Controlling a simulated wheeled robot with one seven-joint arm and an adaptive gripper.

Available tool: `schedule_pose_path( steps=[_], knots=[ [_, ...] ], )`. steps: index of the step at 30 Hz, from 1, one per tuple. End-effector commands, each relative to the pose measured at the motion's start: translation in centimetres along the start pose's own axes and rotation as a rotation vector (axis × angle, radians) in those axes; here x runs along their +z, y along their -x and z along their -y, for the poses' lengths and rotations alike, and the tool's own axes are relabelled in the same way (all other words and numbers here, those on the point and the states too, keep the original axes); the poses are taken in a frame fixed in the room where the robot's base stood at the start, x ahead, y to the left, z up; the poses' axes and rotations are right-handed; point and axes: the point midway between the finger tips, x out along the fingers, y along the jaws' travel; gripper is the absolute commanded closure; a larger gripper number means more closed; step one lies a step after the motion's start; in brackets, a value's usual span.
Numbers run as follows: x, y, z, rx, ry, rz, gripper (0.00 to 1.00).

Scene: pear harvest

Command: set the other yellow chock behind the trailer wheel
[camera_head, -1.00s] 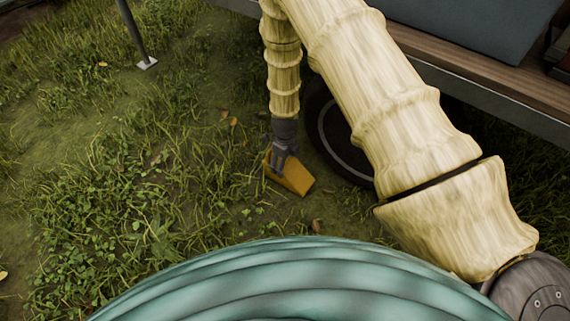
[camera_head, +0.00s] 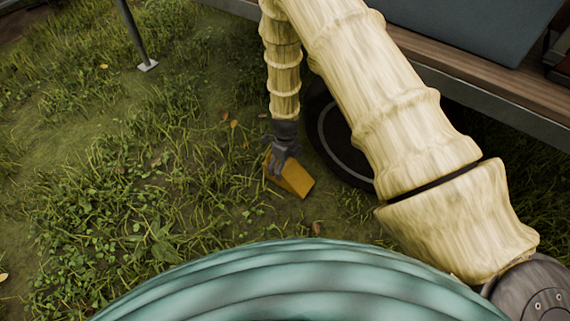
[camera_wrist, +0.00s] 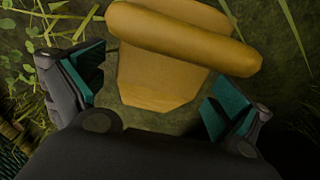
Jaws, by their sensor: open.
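The yellow chock (camera_head: 293,178) sits on the grass to the left of the dark trailer wheel (camera_head: 338,140), with a small gap of ground between them in the head view. My gripper (camera_head: 283,163) is low over the chock's left end. In the wrist view the chock (camera_wrist: 175,60) lies ahead of and between the teal-padded fingers of my gripper (camera_wrist: 158,100). The fingers are spread, with a gap on both sides of the chock. My arm covers part of the wheel. No second chock shows.
The trailer bed (camera_head: 478,72) with its wooden edge overhangs the wheel at upper right. A thin post with a white foot (camera_head: 147,64) stands at upper left. Open grass (camera_head: 110,170) lies to the left.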

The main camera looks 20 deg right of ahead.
Motion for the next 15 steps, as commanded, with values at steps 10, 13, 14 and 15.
schedule_pose_path(
  steps=[10,13,14,15],
  knots=[
    [0.1,6.2,0.1,-0.001,0.0,0.001,0.0],
    [0.0,7.8,0.1,-0.002,0.0,0.001,0.0],
    [0.0,8.3,0.1,-0.002,0.0,0.001,0.0],
    [0.0,8.8,0.1,-0.002,0.0,0.001,0.0]
  ],
)
